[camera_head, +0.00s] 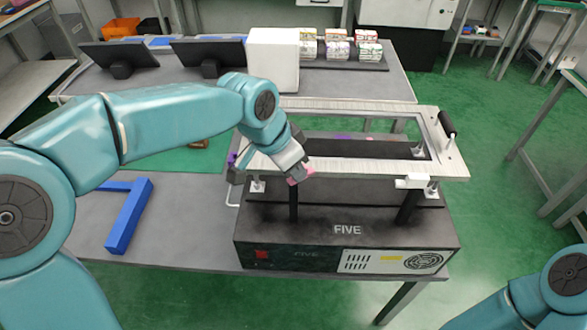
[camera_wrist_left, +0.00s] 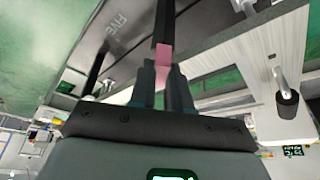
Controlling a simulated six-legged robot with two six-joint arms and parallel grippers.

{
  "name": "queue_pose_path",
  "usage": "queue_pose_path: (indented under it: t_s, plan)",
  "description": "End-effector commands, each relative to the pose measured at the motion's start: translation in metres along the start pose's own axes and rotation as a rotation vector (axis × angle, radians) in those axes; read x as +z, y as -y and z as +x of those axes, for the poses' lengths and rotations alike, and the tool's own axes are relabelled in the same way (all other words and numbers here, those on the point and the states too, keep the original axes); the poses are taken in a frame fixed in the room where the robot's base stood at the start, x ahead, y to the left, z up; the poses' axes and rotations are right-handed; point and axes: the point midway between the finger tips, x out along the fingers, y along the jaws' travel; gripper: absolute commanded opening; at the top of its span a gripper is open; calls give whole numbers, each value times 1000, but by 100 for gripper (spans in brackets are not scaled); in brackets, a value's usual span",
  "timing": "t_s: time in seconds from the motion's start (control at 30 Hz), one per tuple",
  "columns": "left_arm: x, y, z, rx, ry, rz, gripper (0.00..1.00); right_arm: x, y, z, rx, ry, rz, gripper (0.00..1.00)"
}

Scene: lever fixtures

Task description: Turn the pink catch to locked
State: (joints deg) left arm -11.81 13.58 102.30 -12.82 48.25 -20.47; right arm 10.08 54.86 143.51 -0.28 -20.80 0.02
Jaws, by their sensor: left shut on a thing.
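The pink catch (camera_head: 296,181) is a small block at the front left of the raised metal frame (camera_head: 350,168). In the left wrist view the pink catch (camera_wrist_left: 163,54) shows between the fingertips. My left gripper (camera_head: 299,170) reaches down to it from the left and is shut on it. In the left wrist view, the left gripper (camera_wrist_left: 163,75) has its dark fingers on either side of the pink. The fingers hide part of the catch, so its exact angle is hard to tell. My right gripper is out of view; only part of the right arm shows at bottom right.
The frame stands over a black machine base (camera_head: 300,225) marked FIVE. It has a black handle (camera_head: 447,124) at right and a white catch (camera_head: 412,182) at front right. A blue L-shaped bar (camera_head: 128,218) lies left. A white box (camera_head: 272,60) and monitors stand behind.

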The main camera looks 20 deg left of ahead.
Motion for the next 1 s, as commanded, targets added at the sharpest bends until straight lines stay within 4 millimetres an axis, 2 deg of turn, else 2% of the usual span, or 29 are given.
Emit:
queue_pose_path:
  t_s: [0.6,1.0]
  plan:
    - [0,0,1,-222,-3,-528,0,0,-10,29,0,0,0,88]
    - [-1,0,0,-322,-2,-776,0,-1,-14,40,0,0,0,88]
